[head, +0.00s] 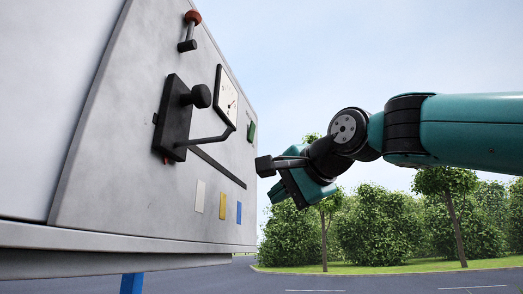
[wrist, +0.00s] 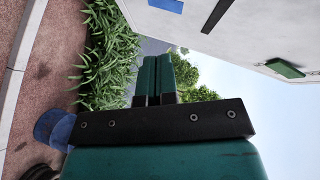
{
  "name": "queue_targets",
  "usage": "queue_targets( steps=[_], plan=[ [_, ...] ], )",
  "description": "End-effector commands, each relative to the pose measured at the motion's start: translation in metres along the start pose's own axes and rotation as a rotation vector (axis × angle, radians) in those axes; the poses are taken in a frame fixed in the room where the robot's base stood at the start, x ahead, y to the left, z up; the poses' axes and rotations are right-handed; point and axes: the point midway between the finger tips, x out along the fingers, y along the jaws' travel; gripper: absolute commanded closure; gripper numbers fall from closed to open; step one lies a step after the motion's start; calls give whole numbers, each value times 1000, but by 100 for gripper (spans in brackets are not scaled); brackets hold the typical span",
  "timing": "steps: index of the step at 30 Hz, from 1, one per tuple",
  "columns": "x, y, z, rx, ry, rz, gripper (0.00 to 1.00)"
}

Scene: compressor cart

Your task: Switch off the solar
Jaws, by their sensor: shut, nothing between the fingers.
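A light grey control panel (head: 120,150) fills the left of the head view. No readable label tells which control is the solar. On it are a red-knobbed lever (head: 192,18), a black block with a round knob and bent handle (head: 174,120), a white gauge (head: 227,95) and a green part (head: 251,132). White (head: 199,196), yellow (head: 222,205) and blue (head: 239,212) plates sit low. My gripper (head: 280,190) is just right of the panel's edge, apart from it. In the wrist view my teal fingers (wrist: 156,80) are together and empty; the green part (wrist: 286,68) shows upper right.
A dark slanted strip (head: 218,166) crosses the panel below the gauge. Bushes and trees (head: 380,225) stand far behind, beyond the road (head: 330,283). The air right of the panel is open. Grass (wrist: 105,50) and paving (wrist: 45,80) show in the wrist view.

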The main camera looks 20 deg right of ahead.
Motion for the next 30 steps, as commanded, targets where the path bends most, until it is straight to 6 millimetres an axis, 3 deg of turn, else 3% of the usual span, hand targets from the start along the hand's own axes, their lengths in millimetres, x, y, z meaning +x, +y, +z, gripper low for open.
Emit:
queue_targets(
  steps=[1, 3, 6, 9, 13, 23, 30],
  plan=[
    [-19, -40, -22, 90, 54, -76, 100],
    [-42, -78, -44, 212, 106, -169, 100],
    [-70, -115, -66, 343, 148, -277, 100],
    [-88, -135, -77, 424, 167, -345, 100],
    [-97, -144, -82, 462, 173, -379, 100],
    [-96, -144, -82, 463, 172, -379, 100],
    [-70, -156, -90, 463, 171, -376, 100]
  ],
)
